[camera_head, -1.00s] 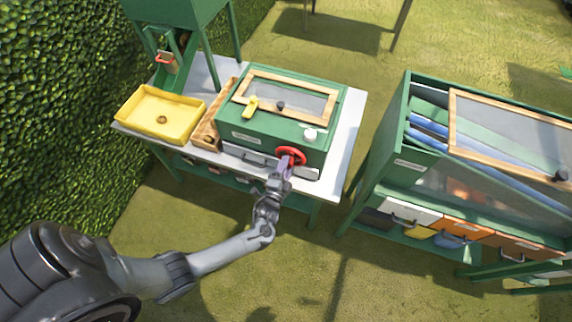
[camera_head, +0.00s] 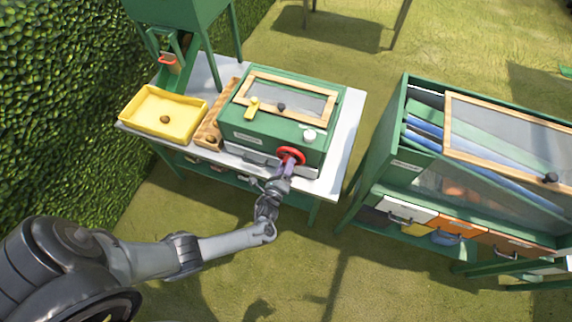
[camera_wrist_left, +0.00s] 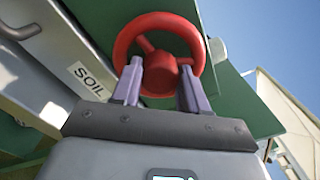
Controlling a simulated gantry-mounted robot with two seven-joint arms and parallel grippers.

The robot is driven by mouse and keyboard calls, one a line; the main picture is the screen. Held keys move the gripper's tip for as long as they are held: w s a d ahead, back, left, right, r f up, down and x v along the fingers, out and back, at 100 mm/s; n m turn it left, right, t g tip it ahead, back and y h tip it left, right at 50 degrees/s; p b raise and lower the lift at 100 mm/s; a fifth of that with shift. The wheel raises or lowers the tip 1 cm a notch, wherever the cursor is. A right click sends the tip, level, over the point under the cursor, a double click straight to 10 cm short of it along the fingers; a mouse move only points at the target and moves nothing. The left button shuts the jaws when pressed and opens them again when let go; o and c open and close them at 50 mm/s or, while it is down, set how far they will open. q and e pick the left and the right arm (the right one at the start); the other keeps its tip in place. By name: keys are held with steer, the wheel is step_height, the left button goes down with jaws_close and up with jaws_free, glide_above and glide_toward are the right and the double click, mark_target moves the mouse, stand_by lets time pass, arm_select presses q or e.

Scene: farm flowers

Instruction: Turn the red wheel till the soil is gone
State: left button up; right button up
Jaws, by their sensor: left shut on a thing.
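The red wheel (camera_head: 291,155) is on the front right of a green box (camera_head: 262,130) that stands on a white-topped table. My left gripper (camera_head: 287,165) is at the wheel. In the left wrist view the red wheel (camera_wrist_left: 160,55) fills the upper middle, and the two purple fingers of my left gripper (camera_wrist_left: 160,85) stand on either side of its red hub, shut on it. A label reading SOIL (camera_wrist_left: 90,78) shows on the panel left of the wheel. The soil itself cannot be made out. My right gripper is not in view.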

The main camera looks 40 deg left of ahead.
arm_select(q)
steer(key=shift+m, duration=0.9)
steer(key=o, duration=1.1)
steer(key=shift+c, duration=0.2)
steer(key=shift+s, duration=0.1)
steer(key=p+v, duration=0.1)
steer(key=v, duration=0.9)
steer(key=shift+s+d, duration=0.15)
steer(key=shift+s, duration=0.15)
